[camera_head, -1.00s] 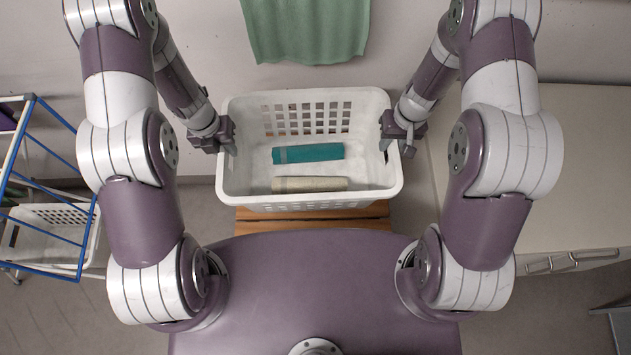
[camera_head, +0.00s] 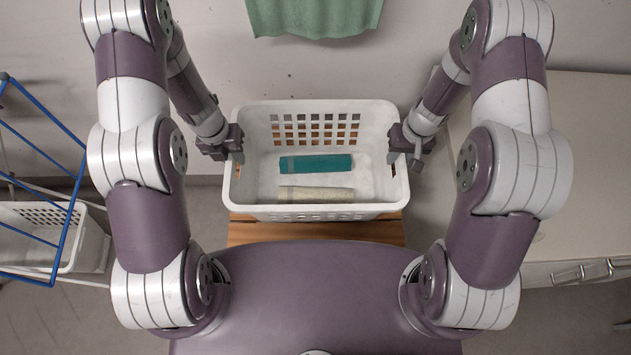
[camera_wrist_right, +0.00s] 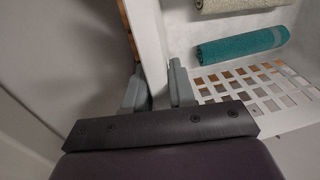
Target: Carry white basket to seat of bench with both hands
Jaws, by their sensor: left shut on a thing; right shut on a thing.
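The white basket (camera_head: 318,212) is held between my two arms in the head view, upright, above the slatted wooden bench (camera_head: 320,232). A rolled teal cloth (camera_head: 316,164) and a rolled cream cloth (camera_head: 315,194) lie inside it. My left gripper (camera_head: 234,152) is shut on the basket's left side wall. My right gripper (camera_head: 404,155) is shut on its right side wall. In the right wrist view the right fingers (camera_wrist_right: 152,90) straddle the basket's wall. The basket hides much of the bench, and whether its bottom touches the seat cannot be told.
A blue-framed rack (camera_head: 75,215) with another white basket (camera_head: 75,255) stands at the left. A pale counter (camera_head: 600,170) with drawer handles is at the right, close to my right arm. A green cloth (camera_head: 315,15) hangs on the wall behind.

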